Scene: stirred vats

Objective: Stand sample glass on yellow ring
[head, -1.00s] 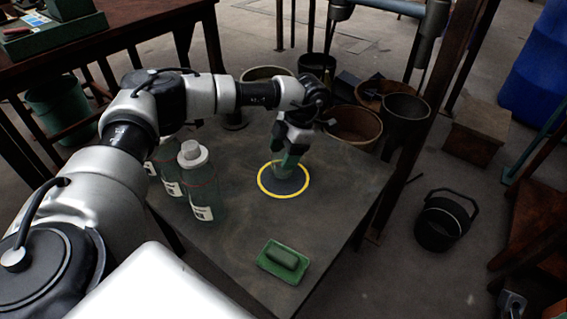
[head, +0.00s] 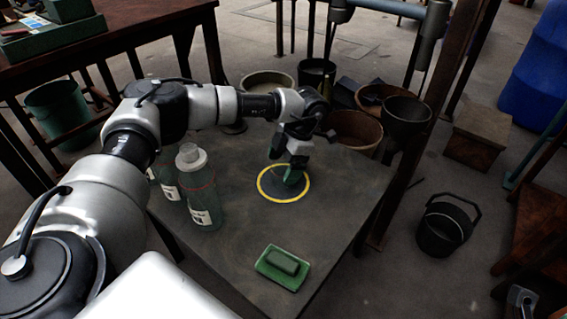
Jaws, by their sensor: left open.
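The yellow ring (head: 261,190) lies flat on the dark table top, around a darker disc. My left gripper (head: 285,164) reaches down from above over the far part of the ring, with its jaws open. A small greenish, see-through shape, which looks like the sample glass (head: 292,176), shows at the fingertips inside the ring. The fingers partly hide it, so I cannot tell whether it touches them or how upright it is.
Clear bottles (head: 202,196) with white caps and labels stand left of the ring. A green dish (head: 283,286) holding a dark green block sits near the table's front corner. The table between ring and dish is clear. Pots and bowls (head: 352,128) stand beyond the far edge.

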